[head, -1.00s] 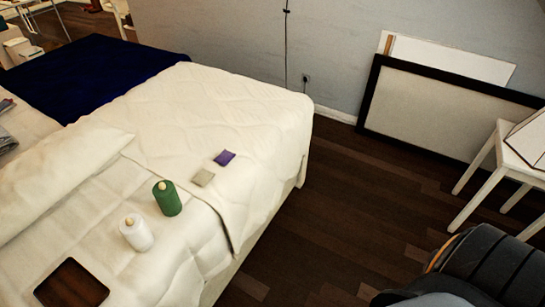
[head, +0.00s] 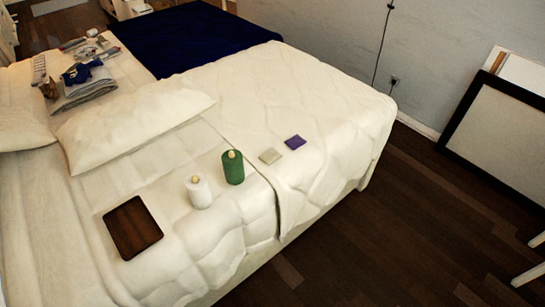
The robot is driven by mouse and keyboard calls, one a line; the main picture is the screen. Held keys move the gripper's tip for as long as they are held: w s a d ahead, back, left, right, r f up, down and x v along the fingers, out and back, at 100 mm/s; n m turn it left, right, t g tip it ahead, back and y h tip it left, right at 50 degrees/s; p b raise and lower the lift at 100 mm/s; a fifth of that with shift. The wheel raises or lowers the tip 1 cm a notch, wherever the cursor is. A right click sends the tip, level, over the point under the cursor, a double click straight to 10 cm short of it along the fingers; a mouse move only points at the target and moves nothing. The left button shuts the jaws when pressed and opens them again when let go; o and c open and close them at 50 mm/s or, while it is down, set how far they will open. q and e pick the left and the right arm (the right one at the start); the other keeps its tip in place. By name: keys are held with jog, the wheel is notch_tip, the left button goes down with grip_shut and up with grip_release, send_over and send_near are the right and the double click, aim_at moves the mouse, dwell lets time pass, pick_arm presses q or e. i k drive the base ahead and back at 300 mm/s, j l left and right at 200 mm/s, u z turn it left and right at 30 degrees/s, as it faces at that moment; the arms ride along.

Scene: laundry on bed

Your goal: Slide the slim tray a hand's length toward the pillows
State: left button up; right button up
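The slim tray (head: 132,227) is a dark brown, flat rectangle with a raised rim. It lies on the white bed (head: 180,262) near the lower left of the head view. The pillows are white: one long pillow (head: 135,128) lies above the tray in the picture, with bare bedding between them. Another pillow (head: 22,120) lies at the far left. Neither of my grippers shows in the head view.
A white bottle-like cylinder (head: 198,192) and a green one (head: 233,167) stand right of the tray. A beige square (head: 270,156) and a purple square (head: 295,142) lie beyond them. Folded clothes (head: 84,92) lie behind the long pillow, near a navy blanket (head: 190,36).

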aim_at(133, 229)
jog(key=u, duration=1.45)
